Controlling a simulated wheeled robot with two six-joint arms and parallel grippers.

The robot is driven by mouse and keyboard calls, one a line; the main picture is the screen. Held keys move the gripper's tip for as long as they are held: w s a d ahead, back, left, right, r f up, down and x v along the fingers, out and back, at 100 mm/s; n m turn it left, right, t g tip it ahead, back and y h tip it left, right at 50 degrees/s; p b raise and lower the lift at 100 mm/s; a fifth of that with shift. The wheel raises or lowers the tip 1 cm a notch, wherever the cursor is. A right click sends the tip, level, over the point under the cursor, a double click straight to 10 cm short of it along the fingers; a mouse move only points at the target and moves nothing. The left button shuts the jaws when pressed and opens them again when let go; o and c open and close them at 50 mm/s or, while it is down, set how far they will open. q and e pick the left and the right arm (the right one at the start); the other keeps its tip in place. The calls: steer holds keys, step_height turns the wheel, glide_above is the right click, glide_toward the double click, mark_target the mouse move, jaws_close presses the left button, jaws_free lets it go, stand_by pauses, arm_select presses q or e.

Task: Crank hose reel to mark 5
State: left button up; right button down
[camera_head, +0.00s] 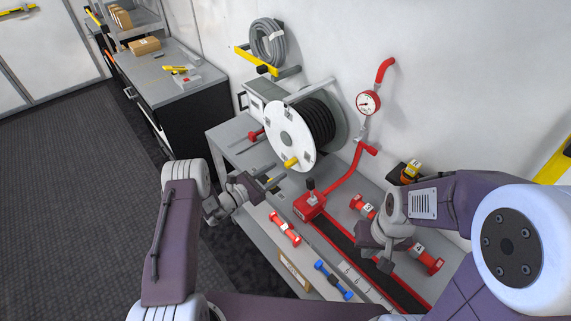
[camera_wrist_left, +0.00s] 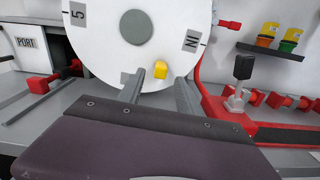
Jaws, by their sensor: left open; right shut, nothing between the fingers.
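The hose reel has a white round face (camera_head: 290,135) with a dark hose wound behind it. In the left wrist view the white face (camera_wrist_left: 110,45) carries a 5 label (camera_wrist_left: 78,14) at upper left and an IN label (camera_wrist_left: 191,41) at right. The yellow crank handle (camera_head: 291,161) sits low on the face; it also shows in the left wrist view (camera_wrist_left: 160,71), between the fingertips in the picture. My left gripper (camera_head: 278,176) is open, just in front of the handle; contact cannot be told. My right gripper (camera_head: 384,264) is shut and empty above the bench's right part.
A red base with a black-knobbed lever (camera_head: 310,197) stands right of the reel. A red pipe with a gauge (camera_head: 368,102) rises behind. Red couplings (camera_head: 285,229) and a blue one (camera_head: 333,280) lie in front. A red block (camera_wrist_left: 40,83) is left of the reel.

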mark_target(286, 166)
arm_select(q)
steer(key=x, duration=0.5)
steer(key=shift+d+p, duration=0.15)
steer(key=shift+p, duration=0.15)
jaws_close()
stand_by(1.0)
